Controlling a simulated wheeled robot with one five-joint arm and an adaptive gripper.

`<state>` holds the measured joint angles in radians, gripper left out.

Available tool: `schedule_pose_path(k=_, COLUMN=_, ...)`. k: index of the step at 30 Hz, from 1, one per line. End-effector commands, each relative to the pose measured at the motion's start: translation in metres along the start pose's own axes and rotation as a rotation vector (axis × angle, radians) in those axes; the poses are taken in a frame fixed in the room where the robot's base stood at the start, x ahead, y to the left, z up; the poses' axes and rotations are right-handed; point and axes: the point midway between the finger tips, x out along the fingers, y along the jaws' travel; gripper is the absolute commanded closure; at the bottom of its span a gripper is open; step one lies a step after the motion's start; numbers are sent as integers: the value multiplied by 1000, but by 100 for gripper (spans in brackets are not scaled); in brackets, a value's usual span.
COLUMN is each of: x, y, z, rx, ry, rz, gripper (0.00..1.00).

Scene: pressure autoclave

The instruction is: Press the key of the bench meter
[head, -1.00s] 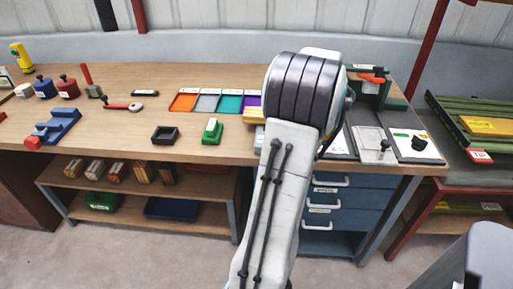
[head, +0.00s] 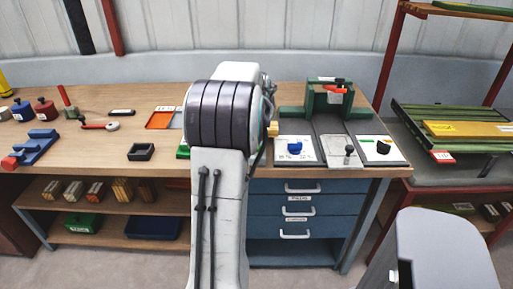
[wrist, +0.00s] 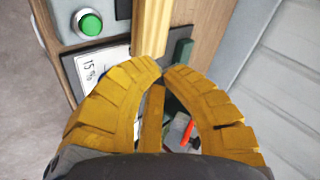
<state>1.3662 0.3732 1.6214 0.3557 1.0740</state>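The likely bench meter is a grey casing (wrist: 62,14) with a round green key (wrist: 90,22) and a dark patch beside it, at the upper left of the wrist view. In the head view I cannot make it out; my arm covers that part of the bench. My gripper (wrist: 163,68) shows in the wrist view as two yellow ribbed fingers, bowed, with their tips almost together. The tips are apart from the green key, below and to the right of it. A pale yellow bar (wrist: 152,25) lies beyond the tips; I see no clear grip on it.
A white panel marked 15% (wrist: 90,70) is beside the fingers. On the bench's right are a blue knob (head: 294,148), a black knob (head: 384,147) and a green fixture (head: 328,100) with a red part. A shelf rack (head: 410,130) stands further right. Small tools occupy the bench's left.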

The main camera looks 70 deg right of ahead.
Motion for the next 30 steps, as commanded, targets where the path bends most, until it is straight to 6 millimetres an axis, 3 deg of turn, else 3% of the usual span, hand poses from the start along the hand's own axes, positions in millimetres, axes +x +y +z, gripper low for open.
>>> schedule_pose_path(k=7, x=0, y=-2, z=-1, rx=104, ry=4, rz=-9, gripper=100)
schedule_pose_path(k=21, x=1, y=-1, z=0, rx=116, ry=3, rz=-8, gripper=100)
schedule_pose_path(k=30, x=16, y=13, z=7, rx=116, ry=3, rz=-6, gripper=100)
